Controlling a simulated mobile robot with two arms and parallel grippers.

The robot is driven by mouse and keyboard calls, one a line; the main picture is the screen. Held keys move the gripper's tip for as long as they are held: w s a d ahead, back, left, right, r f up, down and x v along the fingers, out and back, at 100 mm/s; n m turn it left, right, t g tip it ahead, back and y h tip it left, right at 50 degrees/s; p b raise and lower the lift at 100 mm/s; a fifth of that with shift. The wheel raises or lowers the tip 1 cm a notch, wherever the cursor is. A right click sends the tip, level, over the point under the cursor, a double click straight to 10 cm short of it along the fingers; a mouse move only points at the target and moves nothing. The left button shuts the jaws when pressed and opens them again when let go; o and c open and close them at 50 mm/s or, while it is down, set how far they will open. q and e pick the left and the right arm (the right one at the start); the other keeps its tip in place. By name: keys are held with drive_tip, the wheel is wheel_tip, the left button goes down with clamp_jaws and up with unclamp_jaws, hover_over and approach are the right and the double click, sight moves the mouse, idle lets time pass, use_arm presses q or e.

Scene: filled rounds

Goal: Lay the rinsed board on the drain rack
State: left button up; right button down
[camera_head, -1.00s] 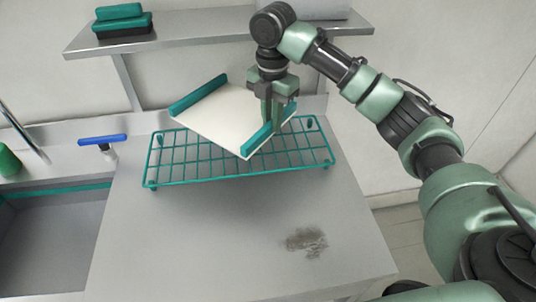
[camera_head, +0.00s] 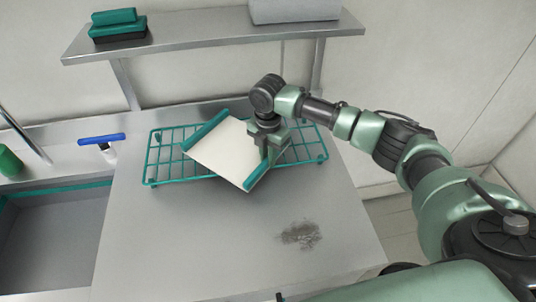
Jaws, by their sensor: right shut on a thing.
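The board (camera_head: 226,152) is white with teal strips along two opposite ends. It lies at a slant over the teal wire drain rack (camera_head: 165,158), and its near corner sticks out past the rack's front edge. I cannot tell whether it touches the wires. My right gripper (camera_head: 268,158) is shut on the board at its right end, by the teal strip. The rack stands on the steel counter, with its left and right ends showing. My left gripper is not in view.
A sink (camera_head: 50,235) lies at the left, with a blue-handled tool (camera_head: 101,139) behind it. A dark stain (camera_head: 300,235) marks the counter (camera_head: 190,240) at the front right. A wall shelf (camera_head: 200,38) above holds teal and black blocks (camera_head: 118,25) and a grey bundle (camera_head: 294,10).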

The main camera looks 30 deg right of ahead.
drive_tip(key=shift+a, duration=0.1)
drive_tip(key=c, duration=1.4)
unclamp_jaws()
drive_tip(key=shift+f, duration=0.1)
drive_tip(key=shift+o, duration=0.2)
wheel_tip(320, 180, up, 12)
drive_tip(key=b, duration=0.3)
drive_tip(key=shift+b, duration=0.35)
